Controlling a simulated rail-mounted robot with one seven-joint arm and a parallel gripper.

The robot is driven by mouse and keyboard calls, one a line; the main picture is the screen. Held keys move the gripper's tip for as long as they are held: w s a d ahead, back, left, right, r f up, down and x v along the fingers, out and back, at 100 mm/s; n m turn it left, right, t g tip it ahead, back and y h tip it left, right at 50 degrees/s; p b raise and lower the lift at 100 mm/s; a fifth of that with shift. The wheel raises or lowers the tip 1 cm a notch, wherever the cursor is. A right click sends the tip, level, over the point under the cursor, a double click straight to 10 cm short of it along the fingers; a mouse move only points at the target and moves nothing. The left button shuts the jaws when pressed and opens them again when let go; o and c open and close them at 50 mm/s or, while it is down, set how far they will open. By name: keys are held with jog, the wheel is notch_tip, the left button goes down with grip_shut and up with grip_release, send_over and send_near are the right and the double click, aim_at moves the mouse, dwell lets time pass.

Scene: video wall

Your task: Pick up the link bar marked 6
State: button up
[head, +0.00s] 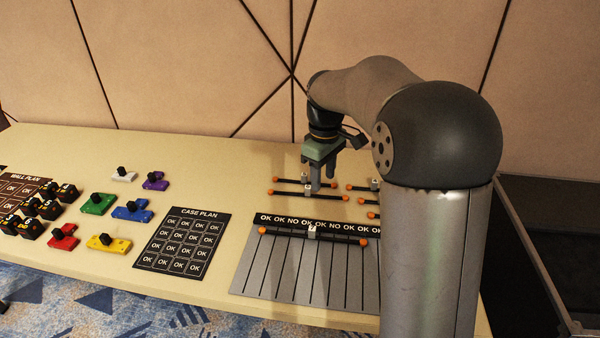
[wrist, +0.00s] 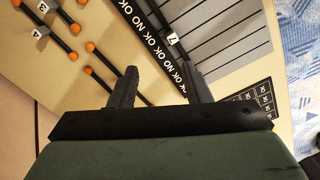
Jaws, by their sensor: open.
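Link bars are thin black rods with orange ball ends and a small label block. No label reading 6 shows in either view. Two bars lie below my gripper (head: 316,188): a rear bar (head: 290,181) and a front bar (head: 285,193). Their labels are too small to read in the head view. In the wrist view, the same pair runs under my fingers (wrist: 160,70) and the labels are hidden. My gripper is open, pointing down, with nothing between its fingers. I cannot tell if it touches a bar.
The bar marked 7 (head: 285,234) lies across the grey striped panel (head: 290,270). Bars marked 3 (wrist: 60,14) and 4 (wrist: 52,41) lie beside the pair. The case plan card (head: 180,240) and coloured knobbed pieces (head: 130,210) are to the left.

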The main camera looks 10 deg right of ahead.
jog(key=w+n+p, duration=0.2)
jog(key=w+n, duration=0.4)
jog(key=w, duration=1)
send_near(309, 186)
jog(key=f, duration=0.3)
jog(key=d+f, duration=0.1)
jog(key=f, duration=0.1)
jog(key=shift+s+f, duration=0.15)
jog(key=shift+f, duration=0.05)
jog(key=shift+a+f+p, duration=0.2)
jog(key=shift+f+p, duration=0.05)
jog(key=shift+f, duration=1.05)
jog(key=shift+a+f+p, duration=0.2)
jog(key=shift+f+p, duration=0.05)
jog(key=shift+f, duration=1.05)
grip_shut()
